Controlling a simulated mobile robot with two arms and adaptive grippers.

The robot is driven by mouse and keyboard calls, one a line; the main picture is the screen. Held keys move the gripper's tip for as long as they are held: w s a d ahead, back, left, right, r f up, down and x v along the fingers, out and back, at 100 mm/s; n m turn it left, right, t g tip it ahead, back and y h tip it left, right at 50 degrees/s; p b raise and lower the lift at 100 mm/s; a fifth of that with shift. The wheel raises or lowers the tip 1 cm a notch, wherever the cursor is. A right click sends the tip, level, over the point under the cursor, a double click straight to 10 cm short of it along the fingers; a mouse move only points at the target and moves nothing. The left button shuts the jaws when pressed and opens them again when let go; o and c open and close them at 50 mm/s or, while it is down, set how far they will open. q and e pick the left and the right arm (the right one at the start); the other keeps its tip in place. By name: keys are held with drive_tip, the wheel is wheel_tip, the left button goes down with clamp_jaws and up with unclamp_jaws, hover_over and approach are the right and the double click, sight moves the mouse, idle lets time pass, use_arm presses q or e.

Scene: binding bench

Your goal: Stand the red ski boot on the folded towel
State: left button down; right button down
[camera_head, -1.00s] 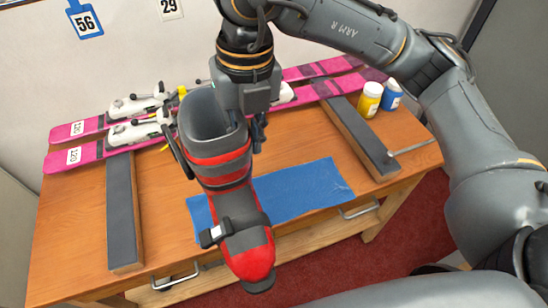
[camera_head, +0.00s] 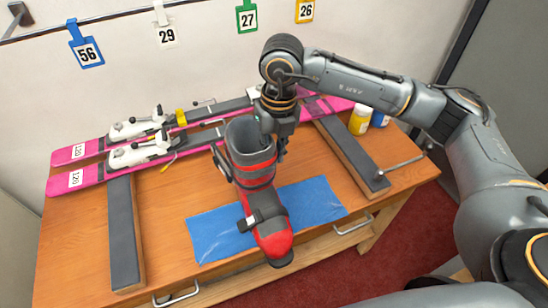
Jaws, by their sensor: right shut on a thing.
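The red and grey ski boot (camera_head: 256,168) is upright, its toe toward the front of the bench. My right gripper (camera_head: 279,138) is shut on the boot at the right side of its cuff. The blue towel (camera_head: 312,200) lies flat near the front edge of the bench. The boot covers the middle of the towel in this view, and its toe reaches past the towel's front edge. I cannot tell whether the sole touches the towel. My left gripper is not in view.
Two pink skis (camera_head: 92,175) with white bindings lie along the back of the wooden bench (camera_head: 165,225). Dark-topped bars lie left (camera_head: 123,235) and right (camera_head: 350,157) of the towel. A yellow bottle (camera_head: 360,120) and a blue bottle (camera_head: 381,118) stand at the back right.

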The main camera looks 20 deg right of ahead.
sight(261, 191)
wheel_tip(261, 191, down, 3)
drive_tip(key=shift+w+d+f+p, duration=0.1)
drive_tip(key=shift+w+f+p, duration=0.05)
drive_tip(key=shift+p, duration=0.2)
